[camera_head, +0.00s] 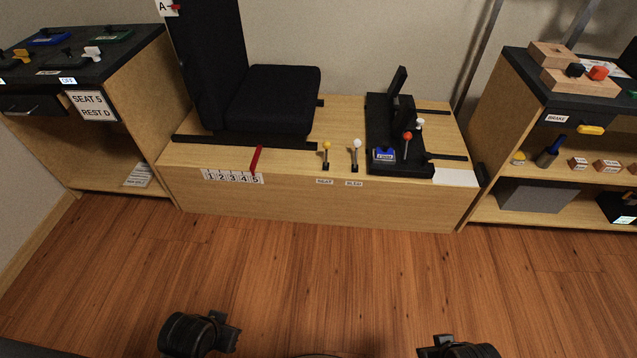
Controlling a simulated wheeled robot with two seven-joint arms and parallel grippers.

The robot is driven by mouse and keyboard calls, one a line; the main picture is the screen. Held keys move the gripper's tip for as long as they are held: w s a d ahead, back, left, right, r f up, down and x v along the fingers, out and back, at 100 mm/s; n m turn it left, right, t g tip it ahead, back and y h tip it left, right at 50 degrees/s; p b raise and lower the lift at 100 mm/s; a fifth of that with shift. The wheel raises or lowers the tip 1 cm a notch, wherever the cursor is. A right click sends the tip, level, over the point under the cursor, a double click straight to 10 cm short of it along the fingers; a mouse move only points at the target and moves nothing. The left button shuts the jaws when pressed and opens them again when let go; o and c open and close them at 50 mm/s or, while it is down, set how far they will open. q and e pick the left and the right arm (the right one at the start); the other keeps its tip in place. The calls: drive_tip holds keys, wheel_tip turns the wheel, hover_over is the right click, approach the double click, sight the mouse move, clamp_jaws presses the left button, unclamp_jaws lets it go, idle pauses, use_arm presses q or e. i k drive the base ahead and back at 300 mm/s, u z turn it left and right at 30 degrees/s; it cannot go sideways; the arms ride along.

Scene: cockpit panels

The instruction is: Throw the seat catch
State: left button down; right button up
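A black seat (270,97) with a tall back stands on a low wooden platform (320,208). On the platform's front edge, right of the seat, is a short upright lever with a yellow knob (326,147); the small label below it seems to read SEAT. Beside it is a lever with a white knob (357,143), with its own small label. A red lever (256,160) leans by a number strip 1 to 5 (232,177). My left gripper (229,336) and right gripper (442,343) are low at the bottom edge, well apart from the platform; their fingers are not clear.
A black pedal unit (398,130) with a red-knobbed lever (407,136) stands right of the levers. A cabinet (90,90) stands left, marked SEAT 5, REST D (92,106). A shelf unit (555,130) stands right. The wooden floor (330,275) in front is clear.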

sight(326, 145)
drive_tip(key=k, duration=0.35)
drive_tip(key=z, duration=1)
drive_tip(key=i, duration=1.15)
drive_tip(key=u, duration=0.35)
